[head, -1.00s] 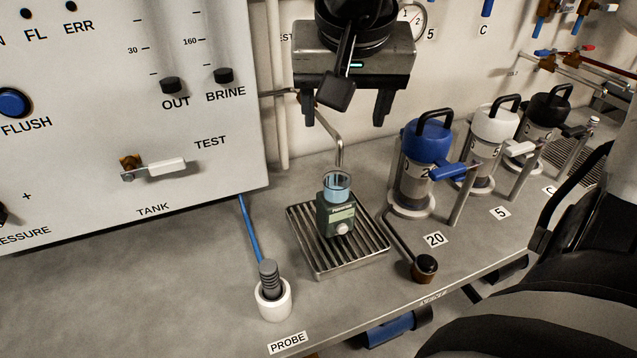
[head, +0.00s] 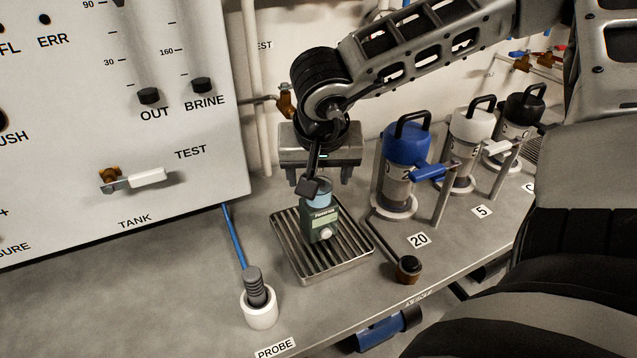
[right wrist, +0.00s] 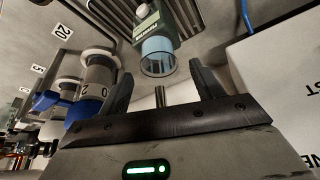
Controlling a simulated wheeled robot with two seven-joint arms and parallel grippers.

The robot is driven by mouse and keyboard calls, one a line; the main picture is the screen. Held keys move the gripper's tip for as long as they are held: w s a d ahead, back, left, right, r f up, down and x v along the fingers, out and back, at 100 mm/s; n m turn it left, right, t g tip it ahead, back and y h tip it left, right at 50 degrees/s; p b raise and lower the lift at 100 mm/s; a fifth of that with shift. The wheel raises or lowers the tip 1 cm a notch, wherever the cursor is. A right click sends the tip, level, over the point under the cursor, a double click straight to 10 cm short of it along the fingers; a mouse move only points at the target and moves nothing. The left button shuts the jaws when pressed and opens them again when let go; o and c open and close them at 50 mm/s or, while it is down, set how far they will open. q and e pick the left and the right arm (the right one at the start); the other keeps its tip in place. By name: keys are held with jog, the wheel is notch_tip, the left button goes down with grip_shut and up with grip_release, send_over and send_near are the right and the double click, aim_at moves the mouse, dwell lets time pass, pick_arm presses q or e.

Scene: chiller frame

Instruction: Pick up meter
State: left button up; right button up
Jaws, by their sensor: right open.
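The meter (head: 321,225) is a small dark green box with a clear, blue-tinted cup on top. It stands upright on the slatted metal drip tray (head: 351,271). In the right wrist view the meter (right wrist: 155,25) shows upside down, its cup beyond the fingertips. My right gripper (head: 321,178) is open and empty, pointing down above and behind the meter. Its two fingers also show in the right wrist view (right wrist: 160,80), apart from each other with the cup ahead of the gap. My left gripper is not in view.
A probe in a white holder (head: 262,314) stands front left of the tray. A blue-topped canister (head: 402,165) and a black-knobbed lever (head: 408,268) stand to its right. A panel (head: 120,120) with valves and sliders is at left.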

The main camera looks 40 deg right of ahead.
jog(key=shift+w+d+f, duration=0.1)
jog(key=shift+f, duration=0.25)
grip_shut()
jog(key=shift+r, duration=0.15)
